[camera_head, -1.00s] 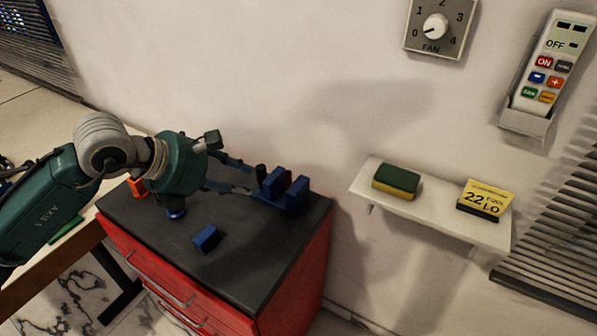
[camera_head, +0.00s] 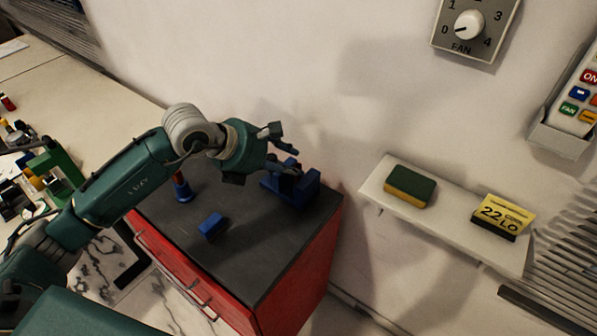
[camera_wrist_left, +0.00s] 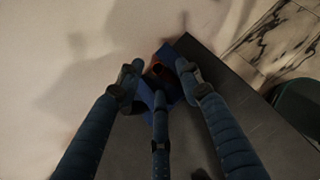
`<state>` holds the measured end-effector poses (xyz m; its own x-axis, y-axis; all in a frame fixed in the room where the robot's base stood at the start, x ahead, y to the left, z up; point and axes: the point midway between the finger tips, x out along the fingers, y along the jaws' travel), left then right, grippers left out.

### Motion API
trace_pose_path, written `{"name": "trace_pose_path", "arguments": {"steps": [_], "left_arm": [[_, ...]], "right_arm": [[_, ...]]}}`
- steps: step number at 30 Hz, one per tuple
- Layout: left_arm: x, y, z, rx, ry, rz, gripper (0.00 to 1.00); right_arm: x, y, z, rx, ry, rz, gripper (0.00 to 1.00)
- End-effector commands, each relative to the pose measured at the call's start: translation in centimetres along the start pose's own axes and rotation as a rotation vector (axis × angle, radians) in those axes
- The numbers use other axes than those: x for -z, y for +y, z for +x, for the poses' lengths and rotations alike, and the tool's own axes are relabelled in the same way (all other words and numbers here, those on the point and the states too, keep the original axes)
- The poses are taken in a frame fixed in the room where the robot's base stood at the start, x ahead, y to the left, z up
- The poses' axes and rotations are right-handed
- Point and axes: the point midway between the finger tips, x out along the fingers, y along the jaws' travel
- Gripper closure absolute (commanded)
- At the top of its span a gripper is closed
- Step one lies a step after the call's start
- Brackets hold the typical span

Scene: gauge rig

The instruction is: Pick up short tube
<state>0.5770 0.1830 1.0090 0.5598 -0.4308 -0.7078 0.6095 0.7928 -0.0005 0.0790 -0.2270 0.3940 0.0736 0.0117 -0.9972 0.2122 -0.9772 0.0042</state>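My left gripper (camera_head: 283,150) is just above and behind the blue fixture (camera_head: 298,192) on the dark top of the red cabinet. In the left wrist view its fingers (camera_wrist_left: 157,72) are spread, with the blue fixture (camera_wrist_left: 148,95) beyond and between them. A small dark and orange shape (camera_wrist_left: 156,70) shows between the fingertips. I cannot tell whether it is the short tube, and no tube shows clearly in the head view. A blue block (camera_head: 213,226) lies apart, nearer the cabinet's front. My right gripper is not in view.
The wall is close behind the fixture. A white shelf (camera_head: 450,232) with a sponge (camera_head: 410,187) is at right. The cabinet's front right top is clear.

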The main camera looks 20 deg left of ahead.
Motion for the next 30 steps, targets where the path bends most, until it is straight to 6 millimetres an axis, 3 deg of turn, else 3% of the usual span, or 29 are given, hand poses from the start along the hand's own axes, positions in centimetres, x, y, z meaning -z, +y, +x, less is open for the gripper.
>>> {"name": "trace_pose_path", "arguments": {"steps": [1,6,14,20,30], "left_arm": [[-0.4,0.1,0.5,0.004,0.001,-0.004,0.64],[-0.2,0.2,2.7,0.002,0.000,-0.001,0.64],[-0.1,0.2,3.1,0.000,-0.001,0.000,0.64],[-0.1,0.2,3.1,0.001,-0.001,0.000,1.00],[-0.1,0.1,3.1,0.003,-0.002,0.000,1.00]], "right_arm": [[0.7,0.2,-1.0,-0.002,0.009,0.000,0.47],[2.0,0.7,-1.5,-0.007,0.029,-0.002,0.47],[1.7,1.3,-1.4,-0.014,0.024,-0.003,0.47],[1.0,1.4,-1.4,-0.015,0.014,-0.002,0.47],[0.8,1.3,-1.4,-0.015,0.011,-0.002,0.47]]}}
